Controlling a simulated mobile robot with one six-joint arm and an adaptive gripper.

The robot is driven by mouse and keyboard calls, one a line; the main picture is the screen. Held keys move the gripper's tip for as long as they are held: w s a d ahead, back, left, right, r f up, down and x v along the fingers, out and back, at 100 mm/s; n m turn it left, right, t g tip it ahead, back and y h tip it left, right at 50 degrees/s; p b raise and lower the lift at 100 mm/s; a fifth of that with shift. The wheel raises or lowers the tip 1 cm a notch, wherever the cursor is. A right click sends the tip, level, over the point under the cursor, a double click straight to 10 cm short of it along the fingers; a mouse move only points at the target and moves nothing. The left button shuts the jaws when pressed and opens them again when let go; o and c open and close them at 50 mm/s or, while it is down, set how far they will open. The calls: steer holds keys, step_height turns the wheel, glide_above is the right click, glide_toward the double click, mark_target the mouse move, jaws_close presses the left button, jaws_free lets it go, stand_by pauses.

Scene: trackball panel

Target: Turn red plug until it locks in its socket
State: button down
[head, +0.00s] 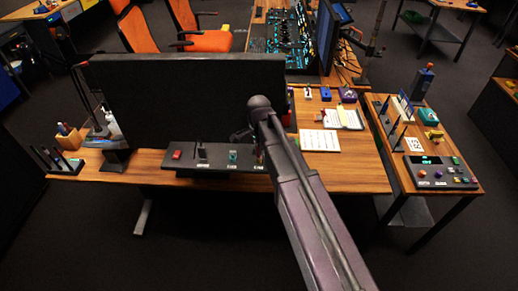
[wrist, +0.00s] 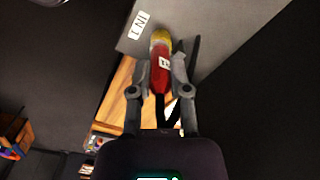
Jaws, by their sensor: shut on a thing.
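The red plug (wrist: 159,80) shows in the wrist view with a yellow end (wrist: 160,37) against a grey panel face (wrist: 205,22). A small white tag with dark marks is on its body, and a dark cable runs from its near end. My gripper (wrist: 161,64) has one finger on each side of the red body and is shut on it. The yellow end meets the panel face; the socket itself is hidden behind it. In the head view my arm covers the plug and most of the gripper.
A white label (wrist: 138,24) is on the panel beside the plug. In the head view a large dark monitor (head: 190,100) stands on the wooden desk (head: 345,178), with a dark control strip (head: 215,158) at its front edge. A button box (head: 440,172) sits on the right table.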

stand_by(0.3)
steer(key=c, duration=0.5)
jaws_free()
